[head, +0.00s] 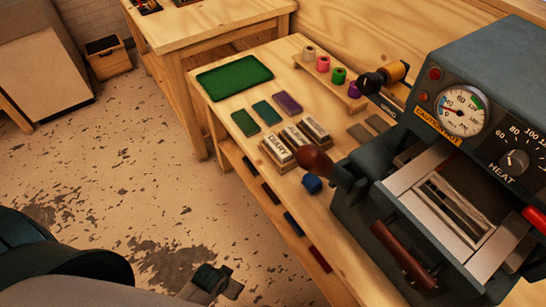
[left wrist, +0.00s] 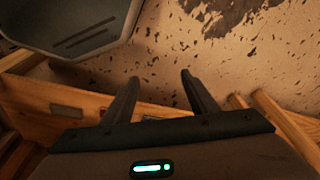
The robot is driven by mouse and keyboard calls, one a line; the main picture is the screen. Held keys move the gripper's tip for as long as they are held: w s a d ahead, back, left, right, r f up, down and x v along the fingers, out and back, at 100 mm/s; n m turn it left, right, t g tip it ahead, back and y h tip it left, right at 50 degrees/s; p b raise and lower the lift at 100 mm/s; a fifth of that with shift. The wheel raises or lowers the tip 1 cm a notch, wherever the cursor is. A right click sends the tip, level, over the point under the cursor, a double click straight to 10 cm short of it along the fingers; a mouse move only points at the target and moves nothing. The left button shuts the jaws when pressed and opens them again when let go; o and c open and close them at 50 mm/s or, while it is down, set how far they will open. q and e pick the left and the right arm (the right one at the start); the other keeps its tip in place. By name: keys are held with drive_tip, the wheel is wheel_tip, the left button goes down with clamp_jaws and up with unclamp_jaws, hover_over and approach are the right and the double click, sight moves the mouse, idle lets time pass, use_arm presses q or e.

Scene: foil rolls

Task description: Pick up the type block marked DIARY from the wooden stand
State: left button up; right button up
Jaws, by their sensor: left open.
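The type block marked DIARY (head: 277,149) is a pale block with dark letters. It sits in the wooden stand (head: 270,160) on the workbench, at the stand's left end. Two similar pale blocks (head: 296,136) stand beside it to the right; their lettering is too small to read. My left gripper (head: 219,284) is low at the bottom of the head view, in front of the bench and well apart from the stand. In the left wrist view its two fingers (left wrist: 160,85) are spread with nothing between them. My right gripper does not show.
A grey press with a gauge (head: 461,111) and a brown-knobbed lever (head: 315,160) stands close right of the stand. A blue piece (head: 312,184) lies near it. Coloured foil rolls (head: 323,64) stand on a rack behind. A green mat (head: 235,77) lies at the bench's far left.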

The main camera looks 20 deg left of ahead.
use_arm(q)
wheel_tip(320, 180, up, 23)
drive_tip(key=t, duration=0.1)
drive_tip(key=w+d+r+m+g+h, duration=0.1)
drive_tip(key=w+d+m, duration=0.55)
drive_tip(key=w, duration=0.45)
drive_tip(key=w+d+r+m+g+h, duration=0.1)
drive_tip(key=w+d+m+h, duration=0.1)
drive_tip(key=w+d+m, duration=0.65)
drive_tip(key=w+a+r+m+y, duration=0.1)
drive_tip(key=w+a+r+m, duration=0.3)
drive_tip(key=w+r, duration=0.5)
drive_tip(key=w+a+r+m+g+y, duration=0.1)
drive_tip(key=w+a+r+m, duration=0.3)
drive_tip(key=w+a+r, duration=0.4)
drive_tip(key=w+r+y, duration=0.1)
drive_tip(key=w+r, duration=0.1)
drive_tip(key=w, duration=0.2)
drive_tip(key=shift+g, duration=0.3)
drive_tip(key=shift+a, duration=0.1)
